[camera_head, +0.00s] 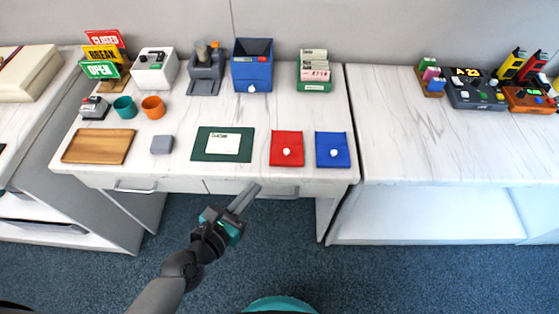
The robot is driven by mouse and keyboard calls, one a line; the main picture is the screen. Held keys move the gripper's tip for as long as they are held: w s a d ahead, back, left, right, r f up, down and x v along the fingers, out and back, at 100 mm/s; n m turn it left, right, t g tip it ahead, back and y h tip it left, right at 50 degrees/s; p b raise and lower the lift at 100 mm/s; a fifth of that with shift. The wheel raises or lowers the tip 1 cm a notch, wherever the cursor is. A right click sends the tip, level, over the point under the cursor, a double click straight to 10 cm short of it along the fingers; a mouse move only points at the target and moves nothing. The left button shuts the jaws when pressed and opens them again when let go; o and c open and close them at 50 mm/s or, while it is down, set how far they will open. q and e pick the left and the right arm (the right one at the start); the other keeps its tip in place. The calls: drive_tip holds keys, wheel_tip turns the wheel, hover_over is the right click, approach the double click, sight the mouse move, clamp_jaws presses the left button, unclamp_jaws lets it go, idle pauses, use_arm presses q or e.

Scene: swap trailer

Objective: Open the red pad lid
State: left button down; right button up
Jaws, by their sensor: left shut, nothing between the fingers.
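The red pad (287,148) lies flat near the front edge of the white marbled desk, with a round white knob on its lid. The lid looks closed. A blue pad (332,150) of the same kind lies just to its right. My left gripper (250,192) is shut and empty. It is in front of the desk's front edge, to the left of and nearer than the red pad, and touches neither pad. My right gripper is not in view.
A dark green mat (201,145) with a white card lies left of the red pad. A grey block (162,145) and a wooden board (98,146) are further left. A blue box (252,70) and a green card holder (314,86) stand behind. A drawer handle (278,194) is below the edge.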

use_arm(q)
drive_tip(key=b, duration=0.3)
approach(281, 147)
drive_tip(key=w+d, duration=0.1)
drive_tip(key=d, duration=0.1)
drive_tip(key=w+d, duration=0.1)
drive_tip(key=d, duration=0.1)
drive_tip(key=shift+w+d+f, duration=0.1)
drive_tip(key=shift+w, duration=0.25)
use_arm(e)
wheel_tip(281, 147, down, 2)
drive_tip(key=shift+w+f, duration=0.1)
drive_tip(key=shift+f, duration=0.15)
use_arm(q)
drive_tip(key=w+b, duration=0.1)
drive_tip(key=w, duration=0.4)
drive_tip(key=shift+w, duration=0.4)
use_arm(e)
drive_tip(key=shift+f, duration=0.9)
